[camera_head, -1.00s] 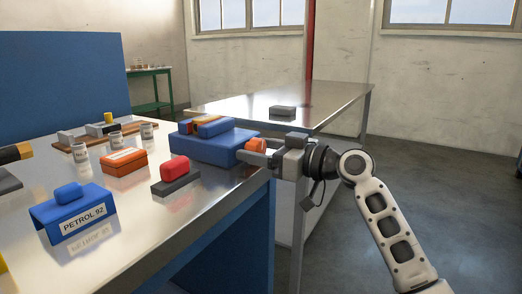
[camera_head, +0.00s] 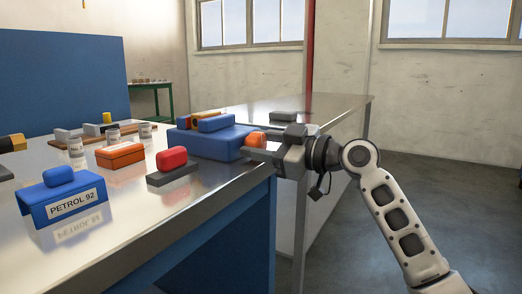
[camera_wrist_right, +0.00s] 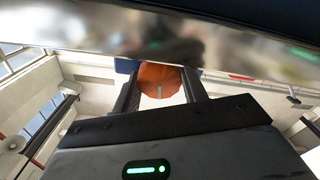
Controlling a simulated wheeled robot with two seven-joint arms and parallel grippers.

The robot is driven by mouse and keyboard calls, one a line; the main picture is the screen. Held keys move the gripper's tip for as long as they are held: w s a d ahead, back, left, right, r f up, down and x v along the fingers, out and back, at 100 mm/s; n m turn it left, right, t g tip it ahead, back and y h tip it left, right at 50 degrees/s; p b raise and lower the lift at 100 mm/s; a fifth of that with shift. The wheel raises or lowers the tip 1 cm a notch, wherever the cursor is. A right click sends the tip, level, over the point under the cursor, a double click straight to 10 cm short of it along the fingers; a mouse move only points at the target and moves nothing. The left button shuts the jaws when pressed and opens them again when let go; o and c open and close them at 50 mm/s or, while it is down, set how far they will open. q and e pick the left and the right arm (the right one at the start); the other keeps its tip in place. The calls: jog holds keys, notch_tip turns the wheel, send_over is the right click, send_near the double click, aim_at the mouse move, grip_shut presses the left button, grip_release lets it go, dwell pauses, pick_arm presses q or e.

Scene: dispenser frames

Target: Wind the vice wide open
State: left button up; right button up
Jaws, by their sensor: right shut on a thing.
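The blue vice (camera_head: 205,144) stands at the right end of the metal bench. A blue jaw block (camera_head: 216,122) sits on its top, with a yellow-orange piece (camera_head: 204,115) just behind it. The vice's round orange knob (camera_head: 256,139) is on its right side. My right gripper (camera_head: 262,146) reaches in from the right and is shut on the knob. In the right wrist view the orange knob (camera_wrist_right: 160,82) sits between both fingers. The gap between the jaws is hard to make out.
On the bench (camera_head: 150,222) are a blue PETROL 92 dispenser (camera_head: 62,203), an orange box (camera_head: 120,155), a red block on a grey base (camera_head: 172,160) and several small cups. A second metal table (camera_head: 325,108) stands behind, carrying a grey block (camera_head: 284,116). Open floor lies right.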

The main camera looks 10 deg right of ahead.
jog(key=o, duration=1)
jog(key=shift+c, duration=0.2)
jog(key=shift+s+d, duration=0.1)
jog(key=shift+d, duration=0.05)
jog(key=v, duration=1.5)
jog(key=shift+s+d+p, duration=0.25)
jog(key=shift+d+p, duration=0.05)
jog(key=shift+p, duration=0.15)
